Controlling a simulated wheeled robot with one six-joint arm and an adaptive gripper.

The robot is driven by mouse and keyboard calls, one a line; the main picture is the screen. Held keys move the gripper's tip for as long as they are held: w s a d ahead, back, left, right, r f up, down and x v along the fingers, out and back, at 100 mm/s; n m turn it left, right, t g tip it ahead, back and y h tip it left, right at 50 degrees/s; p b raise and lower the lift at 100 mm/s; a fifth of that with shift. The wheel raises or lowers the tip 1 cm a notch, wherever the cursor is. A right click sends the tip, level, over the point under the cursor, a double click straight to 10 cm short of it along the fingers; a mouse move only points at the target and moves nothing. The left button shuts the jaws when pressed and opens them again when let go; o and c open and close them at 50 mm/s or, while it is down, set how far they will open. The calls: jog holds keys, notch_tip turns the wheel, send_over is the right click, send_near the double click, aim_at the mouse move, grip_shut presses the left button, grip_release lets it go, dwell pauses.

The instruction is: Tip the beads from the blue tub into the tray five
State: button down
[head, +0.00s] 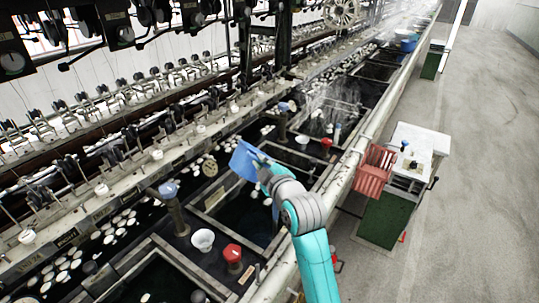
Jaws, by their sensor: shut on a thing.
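The blue tub (245,159) is held up and tilted over the dark basins, left of the middle of the head view. My gripper (262,168) is shut on its right side, at the end of my teal and grey arm. The fingertips are small and partly hidden by my wrist. The inside of the tub and any beads cannot be made out. A framed dark basin (214,198) lies below the tub. No readable number shows which tray is five.
A white bowl (203,240) and a red-topped container (233,254) stand on the ledge in front.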

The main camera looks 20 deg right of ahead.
jog(key=shift+s+a+f+n+t, duration=0.2)
jog(key=shift+a+f+n, duration=0.1)
jog(key=shift+a+n, duration=0.2)
jog(key=shift+s+a+f+n+t, duration=0.2)
jog(key=shift+a+f+n, duration=0.15)
jog(key=shift+n, duration=0.15)
jog(key=shift+s+a+f+n+t, duration=0.1)
jog(key=shift+a+f+n+t, duration=0.15)
jog(key=shift+n, duration=0.35)
jog(key=shift+a+f+n+t, duration=0.15)
jog(key=shift+f+n+t, duration=0.1)
jog(key=shift+n, duration=0.35)
jog(key=n, duration=0.1)
jog(key=a+n+t, duration=0.1)
jog(key=f+n, duration=0.1)
jog(key=n, duration=0.1)
jog(key=shift+s+a, duration=0.15)
jog(key=shift+s, duration=0.1)
